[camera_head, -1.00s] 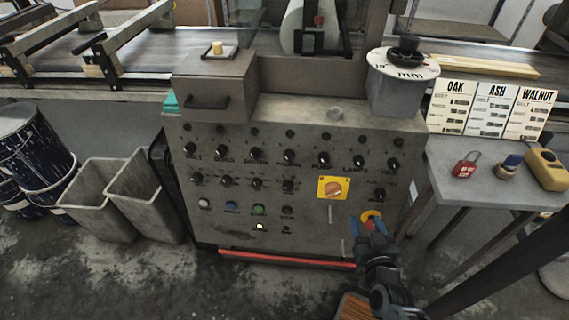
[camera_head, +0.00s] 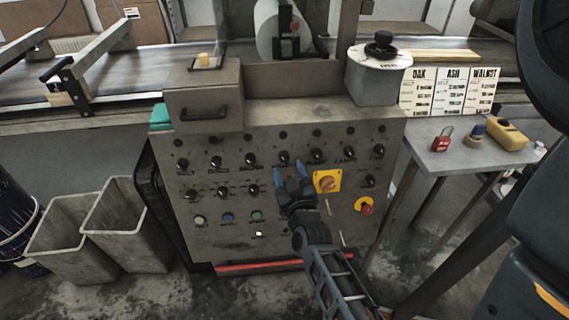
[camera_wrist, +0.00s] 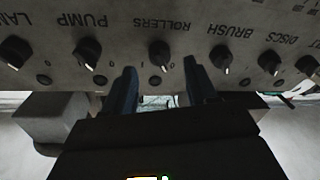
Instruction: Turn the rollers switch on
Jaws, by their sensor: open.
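The rollers switch is a black rotary knob (camera_wrist: 160,54) with a white pointer mark, on the grey control panel (camera_head: 290,230). The wrist view shows it upside down with its ROLLERS label, between the PUMP knob (camera_wrist: 87,51) and the BRUSH knob (camera_wrist: 221,57). Its pointer looks turned slightly to the 0 side. It also shows in the upper knob row in the head view (camera_head: 284,158). My gripper (camera_head: 290,172) is open and empty, with blue fingertips just below the knob. In the wrist view the fingers lie left and right of it; contact cannot be told.
A yellow plate with an orange rotary switch (camera_head: 327,182) is just right of my gripper. A red emergency button (camera_head: 366,207) sits lower right. A side table (camera_head: 440,155) holds a red padlock (camera_head: 442,139). Grey bins (camera_head: 75,240) stand left of the panel.

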